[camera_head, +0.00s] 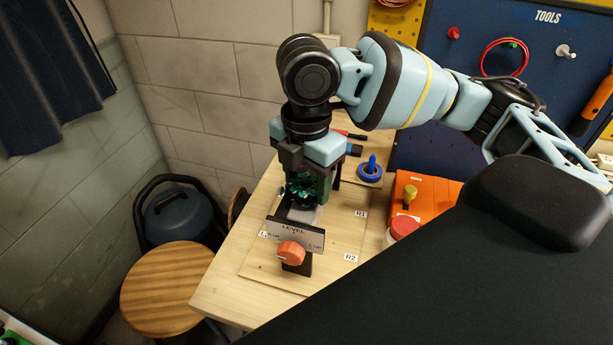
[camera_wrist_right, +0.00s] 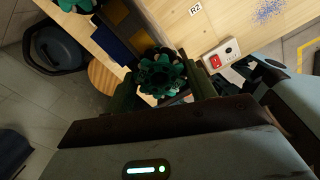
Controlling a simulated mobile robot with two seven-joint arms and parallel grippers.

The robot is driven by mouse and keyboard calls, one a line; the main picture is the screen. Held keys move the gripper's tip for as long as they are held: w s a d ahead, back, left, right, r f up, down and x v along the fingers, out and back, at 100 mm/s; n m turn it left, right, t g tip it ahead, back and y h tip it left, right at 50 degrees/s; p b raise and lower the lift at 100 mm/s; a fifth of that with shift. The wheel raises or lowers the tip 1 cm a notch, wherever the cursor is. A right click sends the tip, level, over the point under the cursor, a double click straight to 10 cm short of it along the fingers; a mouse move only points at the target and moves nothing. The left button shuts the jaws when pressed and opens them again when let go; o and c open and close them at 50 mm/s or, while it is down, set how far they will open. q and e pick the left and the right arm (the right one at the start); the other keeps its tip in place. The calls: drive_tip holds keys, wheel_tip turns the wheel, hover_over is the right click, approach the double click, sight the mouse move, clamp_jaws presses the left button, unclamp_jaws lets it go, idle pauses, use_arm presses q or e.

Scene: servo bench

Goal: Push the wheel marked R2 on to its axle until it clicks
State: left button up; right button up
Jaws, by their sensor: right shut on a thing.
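My right gripper (camera_head: 308,178) points down over the bench and is shut on a dark green, toothed wheel (camera_head: 303,193). In the right wrist view the wheel (camera_wrist_right: 161,74) sits between the two fingers (camera_wrist_right: 163,90); I can read no mark on it. A label reading R2 (camera_head: 350,257) lies on the wooden board, and it also shows in the right wrist view (camera_wrist_right: 195,8). The LEVEL plate (camera_head: 300,232) stands in front of the wheel and hides what is below it, so I see no axle. My left gripper is not in view.
An orange knob (camera_head: 290,253) is in front of the LEVEL plate. An R1 label (camera_head: 361,213) is on the board (camera_head: 262,266). A blue ring piece (camera_head: 370,170) and an orange box (camera_head: 432,192) stand to the right. Another green wheel (camera_wrist_right: 76,4) shows in the wrist view.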

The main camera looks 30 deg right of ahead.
drive_tip(key=shift+f, duration=0.4)
idle(0.8)
drive_tip(key=o, duration=1.2)
drive_tip(key=shift+c, duration=0.2)
drive_tip(key=shift+r, duration=0.1)
drive_tip(key=shift+c, duration=0.4)
drive_tip(key=shift+r, duration=2.45)
